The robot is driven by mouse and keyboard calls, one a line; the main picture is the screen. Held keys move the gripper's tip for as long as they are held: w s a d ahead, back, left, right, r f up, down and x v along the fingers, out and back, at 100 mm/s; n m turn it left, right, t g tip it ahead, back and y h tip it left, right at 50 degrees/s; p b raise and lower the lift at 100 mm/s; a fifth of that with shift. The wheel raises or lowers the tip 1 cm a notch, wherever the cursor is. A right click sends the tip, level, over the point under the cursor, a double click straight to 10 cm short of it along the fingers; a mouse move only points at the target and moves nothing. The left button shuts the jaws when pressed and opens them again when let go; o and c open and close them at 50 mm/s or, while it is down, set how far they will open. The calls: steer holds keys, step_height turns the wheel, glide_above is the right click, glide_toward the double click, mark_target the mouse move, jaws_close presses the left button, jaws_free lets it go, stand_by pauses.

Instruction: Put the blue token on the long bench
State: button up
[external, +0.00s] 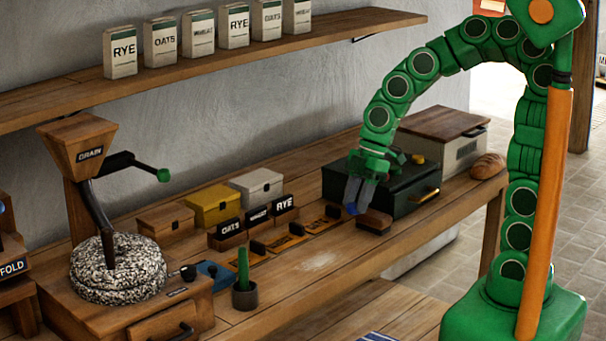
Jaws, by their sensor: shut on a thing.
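My gripper (359,200) points down over the long bench (290,287), in front of a dark green box. It is shut on a small blue thing, which looks like the blue token (351,208), showing at the fingertips. Most of the token is hidden by the fingers. It is close above the bench top; I cannot tell whether it touches anything.
A brown block (374,221) lies right beside the fingertips. The dark green box (407,197) stands behind. Label holders (257,217), a yellow box (213,206) and a stone mill (117,270) stand to the left.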

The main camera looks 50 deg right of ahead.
steer(key=s+a+f+n, duration=0.2)
steer(key=s+a, duration=0.2)
steer(key=a, duration=0.1)
glide_toward(296, 271)
steer(key=shift+s+a+f+g, duration=0.15)
steer(key=shift+s+a+f, duration=0.05)
steer(key=shift+a, duration=0.25)
steer(key=shift+s+a+f+g, duration=0.15)
steer(key=shift+s+a+f, duration=0.1)
steer(key=shift+a, duration=0.2)
steer(key=shift+w+a+f, duration=0.2)
steer(key=shift+w+f, duration=0.3)
steer(key=shift+f, duration=0.1)
steer(key=shift+w+a+f, duration=0.1)
steer(key=shift+w+f, duration=0.1)
steer(key=shift+f, duration=1.6)
steer(key=o, duration=1.1)
steer(key=shift+f, duration=0.15)
